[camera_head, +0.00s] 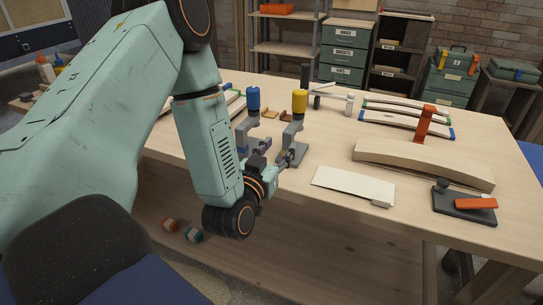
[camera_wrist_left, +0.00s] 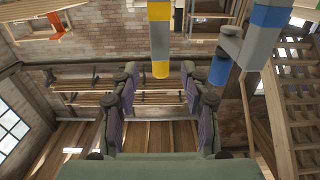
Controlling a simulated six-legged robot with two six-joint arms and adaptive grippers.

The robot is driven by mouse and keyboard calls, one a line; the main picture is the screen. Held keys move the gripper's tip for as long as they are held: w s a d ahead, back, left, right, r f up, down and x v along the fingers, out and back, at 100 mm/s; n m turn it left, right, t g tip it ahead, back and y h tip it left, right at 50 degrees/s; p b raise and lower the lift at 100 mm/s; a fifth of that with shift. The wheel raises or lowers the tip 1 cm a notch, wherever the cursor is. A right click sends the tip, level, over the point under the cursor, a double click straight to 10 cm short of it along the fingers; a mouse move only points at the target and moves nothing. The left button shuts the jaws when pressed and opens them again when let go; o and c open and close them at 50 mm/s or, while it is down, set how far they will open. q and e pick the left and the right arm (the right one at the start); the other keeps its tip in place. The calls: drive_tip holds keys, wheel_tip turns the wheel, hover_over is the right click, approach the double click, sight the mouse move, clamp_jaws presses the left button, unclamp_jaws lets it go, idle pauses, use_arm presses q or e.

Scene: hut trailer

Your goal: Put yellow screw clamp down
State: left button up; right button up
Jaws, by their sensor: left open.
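The yellow screw clamp (camera_head: 300,101) stands upright on the wooden workbench, with a yellow top and a grey body and foot. In the left wrist view, a yellow-and-grey piece (camera_wrist_left: 160,45), apparently this clamp, hangs from the top edge, in line with the gap between my fingers. My left gripper (camera_head: 277,163) is low beside the clamp's foot; it also shows in the left wrist view (camera_wrist_left: 160,82), open with nothing between its fingertips. A blue-topped clamp (camera_head: 253,99) stands just left of the yellow one and shows at the wrist view's upper right (camera_wrist_left: 268,18). My right gripper is out of view.
Bare bench lies in front of the board. Shelves (camera_head: 285,47) stand behind.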

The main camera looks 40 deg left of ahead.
use_arm(q)
drive_tip(key=s+d+f+m+g+h, duration=0.1)
drive_tip(key=s+d+f+g, duration=0.25)
drive_tip(key=f, duration=0.25)
drive_tip(key=s+d+f+g+h, duration=0.2)
drive_tip(key=s+f, duration=0.3)
drive_tip(key=s+d+f+m+g+h, duration=0.1)
drive_tip(key=s+d+f+g, duration=0.1)
drive_tip(key=s+d+f, duration=0.3)
drive_tip(key=s+f+g, duration=0.5)
drive_tip(key=s, duration=0.4)
drive_tip(key=s+d+f+g, duration=0.1)
drive_tip(key=s+f+g, duration=0.4)
drive_tip(key=s, duration=0.5)
